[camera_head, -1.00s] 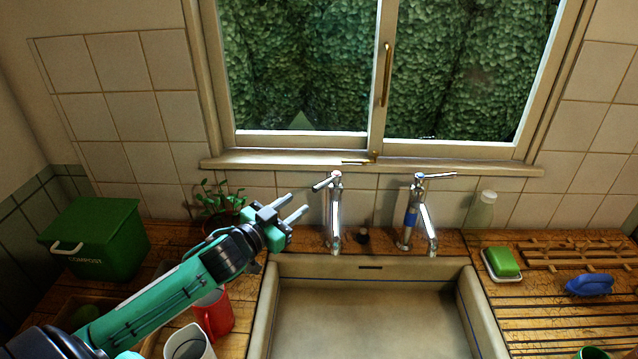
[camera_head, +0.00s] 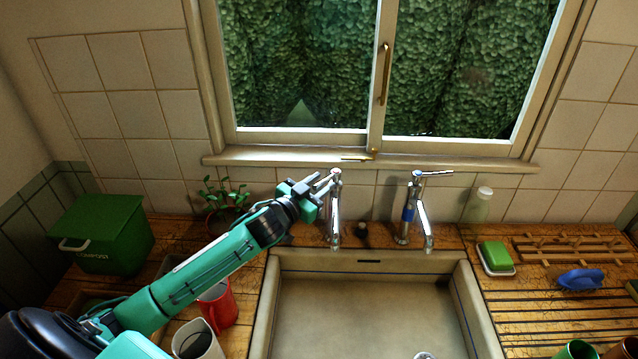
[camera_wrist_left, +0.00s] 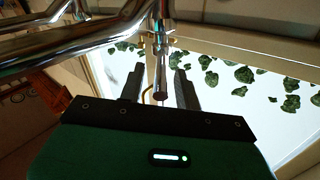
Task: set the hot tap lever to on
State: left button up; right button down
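The hot tap (camera_head: 335,215) is the left chrome tap behind the sink; a red mark showed on its top in the earlier head view. In the head view its lever is largely hidden by my left gripper (camera_head: 326,182), which is at the tap's top from the left. In the wrist view the lever (camera_wrist_left: 160,70) points towards the palm, with a dark reddish end. It lies between the two fingers of the left gripper (camera_wrist_left: 160,84). The fingers are apart, with a gap visible on each side of the lever. My right gripper is not in view.
The second tap (camera_head: 407,215), with a blue band, stands to the right. The sink (camera_head: 370,300) lies in front. A potted plant (camera_head: 222,197) stands behind my left arm, and a red mug (camera_head: 220,305) is beside it. The window sill (camera_head: 290,160) runs behind the taps.

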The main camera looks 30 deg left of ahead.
pick_arm(q)
jog(key=shift+c, duration=0.4)
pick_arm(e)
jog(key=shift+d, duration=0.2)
pick_arm(q)
grip_shut()
jog(key=shift+d, duration=0.15)
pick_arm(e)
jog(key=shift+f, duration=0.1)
pick_arm(q)
jog(key=shift+d+n+y, duration=0.1)
jog(key=shift+n+y, duration=0.3)
jog(key=shift+y, duration=0.1)
jog(key=shift+d+n+y+b, duration=0.25)
jog(key=shift+n+y+b, duration=0.1)
jog(key=shift+y, duration=0.15)
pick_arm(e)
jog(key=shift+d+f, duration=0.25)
pick_arm(q)
jog(key=shift+a, duration=0.1)
jog(key=shift+o, duration=0.4)
grip_release()
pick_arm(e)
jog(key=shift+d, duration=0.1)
